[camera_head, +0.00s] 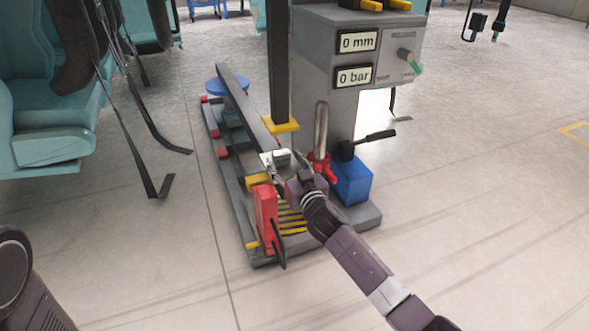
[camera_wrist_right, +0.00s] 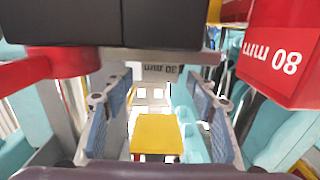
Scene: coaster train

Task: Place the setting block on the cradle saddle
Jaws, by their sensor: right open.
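My right gripper (camera_head: 282,169) is over the near part of the grey frame. In the wrist view its fingers (camera_wrist_right: 165,115) are apart, with blue pads. A pale grey block (camera_head: 281,155), marked "30 mm" in the wrist view (camera_wrist_right: 180,68), lies just beyond the fingers; I cannot tell whether it touches them. A red block (camera_head: 266,208) stands nearby, and a red block marked "80 mm" (camera_wrist_right: 281,50) shows in the wrist view. A yellow pad (camera_wrist_right: 155,134) shows between the fingers. Which part is the cradle saddle is unclear. My left gripper is out of view.
A grey machine (camera_head: 316,50) with "0 mm" and "0 bar" displays rises behind. Its dark column ends in a yellow foot (camera_head: 281,125) close above the gripper. A blue box (camera_head: 352,182) stands to the right.

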